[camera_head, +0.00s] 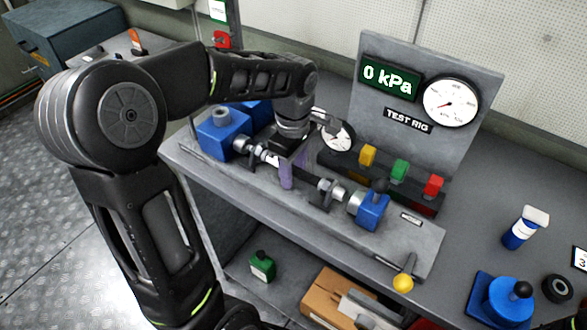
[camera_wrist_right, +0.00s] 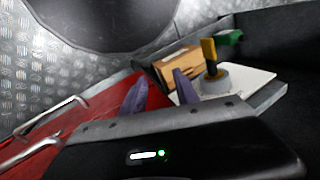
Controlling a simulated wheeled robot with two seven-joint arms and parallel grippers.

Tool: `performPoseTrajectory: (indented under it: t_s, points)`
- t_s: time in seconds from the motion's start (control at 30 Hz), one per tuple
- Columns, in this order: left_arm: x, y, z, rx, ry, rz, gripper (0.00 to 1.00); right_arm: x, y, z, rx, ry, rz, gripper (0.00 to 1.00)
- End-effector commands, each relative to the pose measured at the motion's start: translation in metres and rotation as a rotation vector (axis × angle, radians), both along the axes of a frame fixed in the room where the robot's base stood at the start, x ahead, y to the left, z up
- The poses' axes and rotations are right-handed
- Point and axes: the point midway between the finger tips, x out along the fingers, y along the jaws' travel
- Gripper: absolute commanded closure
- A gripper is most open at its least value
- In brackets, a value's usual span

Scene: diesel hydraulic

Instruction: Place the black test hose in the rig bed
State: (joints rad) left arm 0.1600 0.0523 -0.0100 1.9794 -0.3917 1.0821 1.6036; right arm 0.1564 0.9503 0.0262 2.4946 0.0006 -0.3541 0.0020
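The black test hose (camera_head: 312,180) lies along the bed of the test rig (camera_head: 283,207), with silver end fittings, between a blue block (camera_head: 222,132) at the left and a blue clamp (camera_head: 372,211) at the right. My left gripper (camera_head: 287,172) points down over the hose, left of its middle. One purple finger shows on the near side of the hose; the other is hidden, so I cannot tell how tightly it holds. My right gripper (camera_wrist_right: 161,93) shows in the right wrist view with its purple fingers apart and nothing between them.
A panel with a "0 kPa" display (camera_head: 390,80) and dial (camera_head: 451,102) stands behind the bed. Yellow, green and red valves (camera_head: 399,171) line the bed's back. A yellow-knobbed lever (camera_head: 403,281) is at front right. A cardboard box (camera_head: 335,298) sits on the lower shelf.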

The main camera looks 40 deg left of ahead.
Motion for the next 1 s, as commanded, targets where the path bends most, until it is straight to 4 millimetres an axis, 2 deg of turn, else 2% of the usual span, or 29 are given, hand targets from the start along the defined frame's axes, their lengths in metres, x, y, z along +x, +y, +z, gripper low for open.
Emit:
performPoseTrajectory:
  t_s: [0.37,0.57,0.83,0.9,1.0]
  points:
    - [0.001,0.000,0.009,0.000,-0.003,0.000,0.59,0.000,0.000,0.002,-0.001,0.000,0.000,0.64]
    - [0.001,0.000,0.041,0.001,-0.006,-0.001,0.59,0.000,0.000,0.000,0.000,0.000,0.000,0.64]
    - [0.001,0.000,0.097,0.000,-0.005,0.000,0.59,0.000,0.000,-0.001,0.000,-0.001,0.000,0.64]
    - [0.001,0.000,0.111,0.000,-0.002,0.000,0.59,0.000,0.000,0.007,-0.001,0.001,-0.001,0.64]
    - [0.000,0.000,0.120,0.000,0.000,0.000,0.59,-0.001,0.000,0.009,-0.002,0.003,0.000,0.64]
